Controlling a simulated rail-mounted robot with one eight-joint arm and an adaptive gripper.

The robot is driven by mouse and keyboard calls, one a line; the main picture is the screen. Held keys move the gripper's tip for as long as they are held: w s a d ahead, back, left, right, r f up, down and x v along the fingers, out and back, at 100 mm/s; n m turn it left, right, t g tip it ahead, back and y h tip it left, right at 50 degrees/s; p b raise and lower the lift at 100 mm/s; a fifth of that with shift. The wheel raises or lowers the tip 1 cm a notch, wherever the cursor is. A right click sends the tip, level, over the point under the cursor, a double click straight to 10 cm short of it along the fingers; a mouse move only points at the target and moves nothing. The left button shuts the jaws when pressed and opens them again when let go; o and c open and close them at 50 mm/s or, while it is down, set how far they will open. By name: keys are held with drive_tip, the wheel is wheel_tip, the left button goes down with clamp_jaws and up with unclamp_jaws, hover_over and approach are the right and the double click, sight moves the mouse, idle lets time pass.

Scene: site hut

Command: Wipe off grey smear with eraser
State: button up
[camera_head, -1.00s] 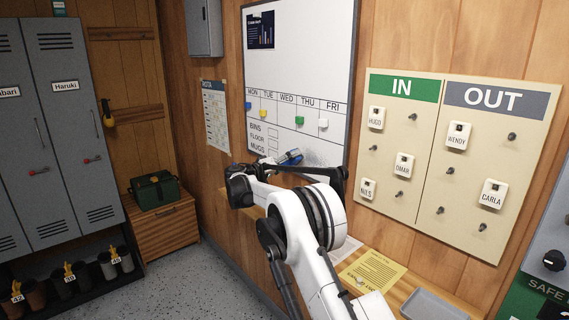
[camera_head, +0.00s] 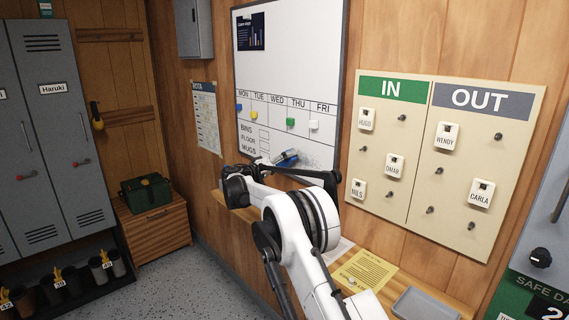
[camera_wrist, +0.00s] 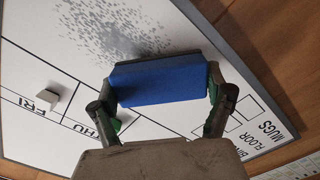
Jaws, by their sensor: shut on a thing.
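My gripper (camera_wrist: 160,84) is shut on a blue eraser (camera_wrist: 158,85), held crosswise between its fingers. In the head view the eraser (camera_head: 287,157) shows at the lower part of the whiteboard (camera_head: 290,60), mostly behind my arm. The grey smear (camera_wrist: 115,30) is a speckled patch on the board, beside the eraser and partly hidden by it in the wrist view. In the head view the smear (camera_head: 318,154) lies just right of the eraser, near the board's lower right corner. I cannot tell whether the eraser touches the board.
Coloured magnets, including a white one (camera_head: 314,125), sit above the smear under the weekday headings. An IN/OUT board (camera_head: 440,160) with name tags hangs to the right. Below it a shelf holds a yellow sheet (camera_head: 365,270) and a grey tray (camera_head: 425,304).

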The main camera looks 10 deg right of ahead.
sight(307, 160)
drive_tip(key=shift+x, duration=0.85)
idle(0.3)
drive_tip(key=shift+s+d+b, duration=1)
drive_tip(key=shift+s+d, duration=0.25)
drive_tip(key=shift+s, duration=0.8)
drive_tip(key=shift+s+d+b, duration=0.95)
drive_tip(key=shift+s+d, duration=0.3)
drive_tip(key=shift+s, duration=0.75)
drive_tip(key=shift+s+d+b, duration=1)
drive_tip(key=shift+s+d, duration=0.2)
drive_tip(key=shift+s, duration=0.85)
drive_tip(key=shift+w, duration=0.1)
